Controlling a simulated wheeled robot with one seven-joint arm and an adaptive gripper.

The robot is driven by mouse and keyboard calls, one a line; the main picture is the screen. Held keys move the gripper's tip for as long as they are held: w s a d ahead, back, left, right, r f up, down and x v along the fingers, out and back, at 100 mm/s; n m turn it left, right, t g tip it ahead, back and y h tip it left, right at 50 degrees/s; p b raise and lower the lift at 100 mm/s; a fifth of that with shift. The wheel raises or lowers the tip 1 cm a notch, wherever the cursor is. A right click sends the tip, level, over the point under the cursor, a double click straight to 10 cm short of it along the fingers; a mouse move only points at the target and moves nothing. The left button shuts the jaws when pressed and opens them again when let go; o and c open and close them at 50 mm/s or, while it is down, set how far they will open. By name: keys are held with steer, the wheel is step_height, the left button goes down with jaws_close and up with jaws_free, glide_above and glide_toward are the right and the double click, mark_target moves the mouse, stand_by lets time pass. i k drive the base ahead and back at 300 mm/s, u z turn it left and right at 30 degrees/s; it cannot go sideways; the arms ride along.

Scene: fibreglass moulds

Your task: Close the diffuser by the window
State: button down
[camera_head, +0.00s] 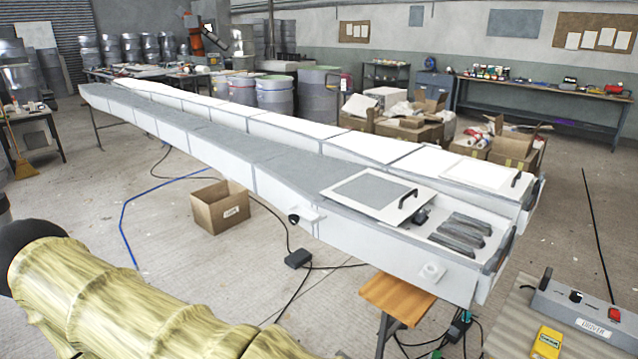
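I cannot make out a window or anything clearly recognisable as a diffuser in this view. Two long white moulds run from the front right to the far left. The near mould (284,187) carries a flat panel with a grey centre and a black handle (378,191), lying slightly askew near its front end. The far mould (352,146) carries a similar white-centred panel (481,173) with a dark handle. Whether either panel is hinged or loose, I cannot tell. My gripper is not in view; my arm covers the lower left.
A grey control box (586,309) with a red button and a yellow device (546,343) lie at the lower right. A cardboard box (220,206), black cables and a wooden stool (397,298) stand near the near mould. Open floor lies left of it.

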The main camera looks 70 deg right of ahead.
mark_target(389, 199)
steer(key=u, duration=0.4)
steer(key=k, duration=1.15)
steer(key=z, duration=1.95)
